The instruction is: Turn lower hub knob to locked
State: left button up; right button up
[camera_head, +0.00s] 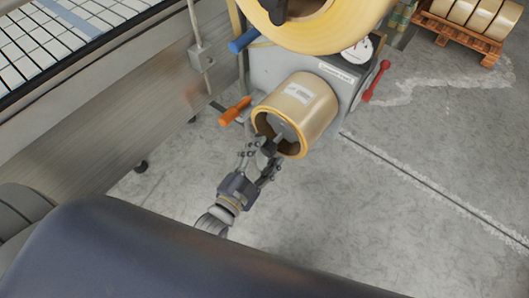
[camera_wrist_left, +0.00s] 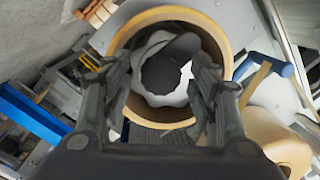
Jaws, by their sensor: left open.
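The lower tape roll (camera_head: 312,98) sits on the grey machine, its open end facing my left gripper. In the left wrist view the roll's yellow-brown rim (camera_wrist_left: 172,14) surrounds a pale lobed hub (camera_wrist_left: 146,52). A dark faceted knob (camera_wrist_left: 161,75) is at the hub's centre. My left gripper (camera_head: 264,149) is open at the mouth of the roll, in line with the hub. In the wrist view its two fingers stand on either side of the knob, with gaps visible. I cannot tell the knob's locked mark. My right gripper is not in view.
An upper tape roll (camera_head: 318,28) hangs above the lower one. An orange handle (camera_head: 236,110), a blue handle (camera_head: 244,41) and a red lever (camera_head: 377,80) stick out nearby. A metal conveyor side (camera_head: 110,95) is at left. Open concrete floor (camera_head: 400,220) lies at right.

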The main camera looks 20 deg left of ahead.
pick_arm(q)
jog(key=shift+w, duration=0.1)
jog(key=c, duration=1.1)
jog(key=shift+o, duration=0.2)
